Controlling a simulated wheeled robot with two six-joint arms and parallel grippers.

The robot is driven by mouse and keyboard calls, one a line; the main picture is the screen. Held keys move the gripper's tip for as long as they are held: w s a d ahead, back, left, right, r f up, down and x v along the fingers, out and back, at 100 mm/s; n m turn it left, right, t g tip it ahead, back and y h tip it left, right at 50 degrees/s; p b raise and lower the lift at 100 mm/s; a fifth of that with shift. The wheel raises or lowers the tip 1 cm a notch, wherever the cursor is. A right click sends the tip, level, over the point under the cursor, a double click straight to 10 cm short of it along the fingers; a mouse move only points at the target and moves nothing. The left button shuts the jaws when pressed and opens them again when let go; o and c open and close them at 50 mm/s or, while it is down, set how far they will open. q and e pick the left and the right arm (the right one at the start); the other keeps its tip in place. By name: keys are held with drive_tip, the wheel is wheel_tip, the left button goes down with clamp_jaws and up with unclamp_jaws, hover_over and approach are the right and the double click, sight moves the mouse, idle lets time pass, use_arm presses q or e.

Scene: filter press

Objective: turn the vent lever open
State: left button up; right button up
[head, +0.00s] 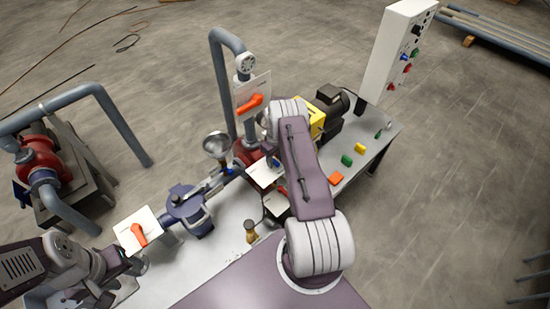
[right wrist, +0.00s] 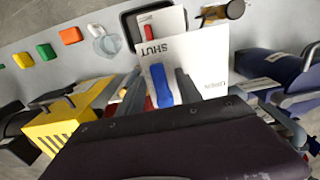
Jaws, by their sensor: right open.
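A blue lever (right wrist: 161,86) sits on a white plate (right wrist: 205,65) marked SHUT and OPEN in the right wrist view. The lever's end points toward the word SHUT. My right gripper (right wrist: 160,92) is open, with a dark finger on each side of the lever; I cannot tell whether they touch it. In the head view the white plate (head: 262,174) is partly hidden by my right arm. My left gripper (head: 128,268) is at the lower left, near a white plate with an orange lever (head: 139,234); its jaw state is unclear.
Another orange lever (head: 250,105) is on an upright plate by a pipe. Coloured blocks (head: 347,160) lie on the bench's right side. A control box (head: 398,50) stands behind.

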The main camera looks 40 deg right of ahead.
clamp_jaws()
drive_tip(key=m+b, duration=0.2)
drive_tip(key=a+m+b, duration=0.1)
drive_tip(key=shift+w+f+b, duration=0.1)
drive_tip(key=shift+f+b, duration=0.15)
drive_tip(key=shift+b, duration=0.1)
drive_tip(key=shift+w+a+r+m+b, duration=0.1)
drive_tip(key=shift+w+a+m+b, duration=0.5)
drive_tip(key=shift+m+b, duration=1.35)
drive_tip(key=shift+w+a+r+m+b, duration=0.1)
drive_tip(key=shift+w+a+m+b, duration=0.65)
drive_tip(key=shift+m, duration=2.3)
drive_tip(key=shift+w+a+r+m+b, duration=0.1)
drive_tip(key=shift+w+a+m+b, duration=0.3)
drive_tip(key=shift+m+b, duration=1.65)
drive_tip(key=shift+w+d+m+p, duration=0.1)
drive_tip(key=shift+m+p, duration=0.4)
drive_tip(key=shift+m, duration=0.05)
